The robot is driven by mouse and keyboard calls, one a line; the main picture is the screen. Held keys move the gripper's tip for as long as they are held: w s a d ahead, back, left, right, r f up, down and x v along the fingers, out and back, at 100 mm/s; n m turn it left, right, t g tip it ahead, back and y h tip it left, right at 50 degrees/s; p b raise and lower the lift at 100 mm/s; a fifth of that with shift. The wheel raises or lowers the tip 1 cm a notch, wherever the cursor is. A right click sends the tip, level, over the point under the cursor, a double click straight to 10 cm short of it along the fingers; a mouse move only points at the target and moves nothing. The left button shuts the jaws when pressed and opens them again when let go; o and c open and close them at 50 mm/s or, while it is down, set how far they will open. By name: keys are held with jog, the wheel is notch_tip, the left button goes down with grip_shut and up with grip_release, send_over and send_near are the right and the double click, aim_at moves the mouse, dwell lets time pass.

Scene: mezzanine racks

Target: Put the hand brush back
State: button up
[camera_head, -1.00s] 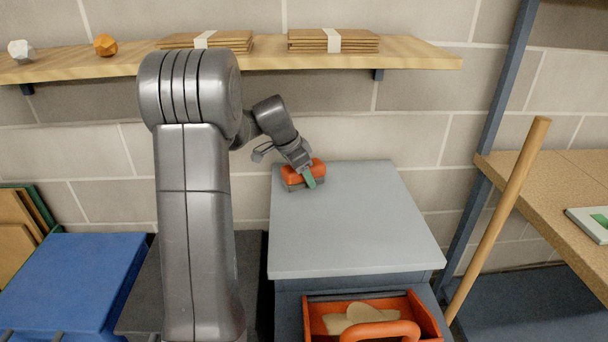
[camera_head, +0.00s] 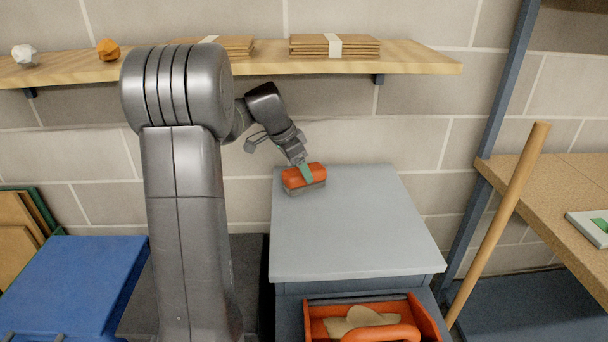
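The hand brush (camera_head: 298,181) has an orange-red body over grey bristles. It rests upright on the grey cabinet top (camera_head: 350,230), near the back left corner. My gripper (camera_head: 306,172) is directly at the brush, pointing down from the upper left. One green finger shows, overlapping the brush's top right part. The other finger is hidden, so whether the fingers are apart or closed on the brush cannot be seen.
An orange tote (camera_head: 428,318) with a handle and tan items stands below the cabinet's front. A wooden pole (camera_head: 500,215) leans at the right. A wooden shelf (camera_head: 420,62) hangs above. Most of the cabinet top is clear.

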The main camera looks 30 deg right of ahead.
jog(key=shift+v, duration=1.5)
